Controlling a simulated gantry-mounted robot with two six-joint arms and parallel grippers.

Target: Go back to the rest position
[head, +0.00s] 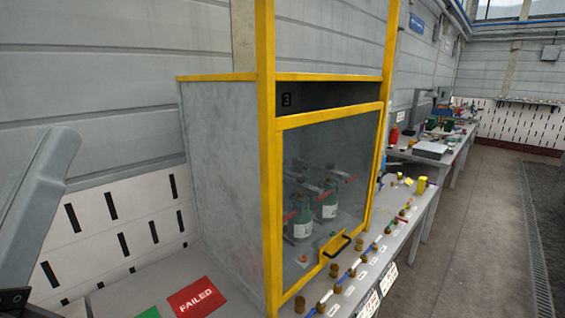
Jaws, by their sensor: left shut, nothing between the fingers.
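A grey part of my left arm and gripper (38,195) fills the left edge of the head view, cut off by the frame. It is shut, with nothing held, and stands apart from the cabinet. My right gripper is not in view. A yellow-framed cabinet marked 3 (228,180) stands in the middle, its clear front door (330,150) closed. Behind the door are dark green bottles (327,207) with red parts around them, partly blurred by the pane.
A red FAILED sign (197,298) and part of a green one (149,313) lie on the bench at the lower left. Small brass-coloured parts (334,270) line the bench's front edge. Another bench (455,148) with equipment stands farther back. The floor (480,225) at the right is clear.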

